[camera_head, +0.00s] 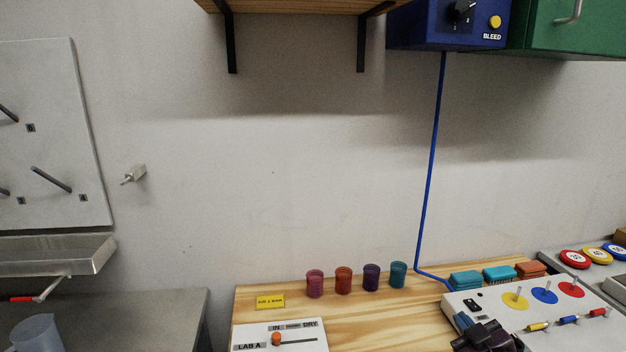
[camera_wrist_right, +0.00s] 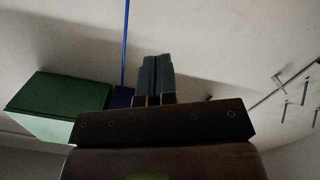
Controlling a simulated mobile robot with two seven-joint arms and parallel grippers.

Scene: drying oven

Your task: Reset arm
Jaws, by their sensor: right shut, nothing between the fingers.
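My right gripper (camera_wrist_right: 154,80) shows in the right wrist view with its two fingers together and nothing between them. In the head view a dark part of my right arm (camera_head: 485,338) shows at the bottom edge, in front of the white panel with coloured discs. My left gripper is not in view.
A wooden table (camera_head: 375,315) holds several coloured cups (camera_head: 343,280), a slider panel (camera_head: 280,338) and a white panel (camera_head: 480,303) with discs. A blue box (camera_head: 430,25) and green cabinet (camera_head: 570,30) hang above.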

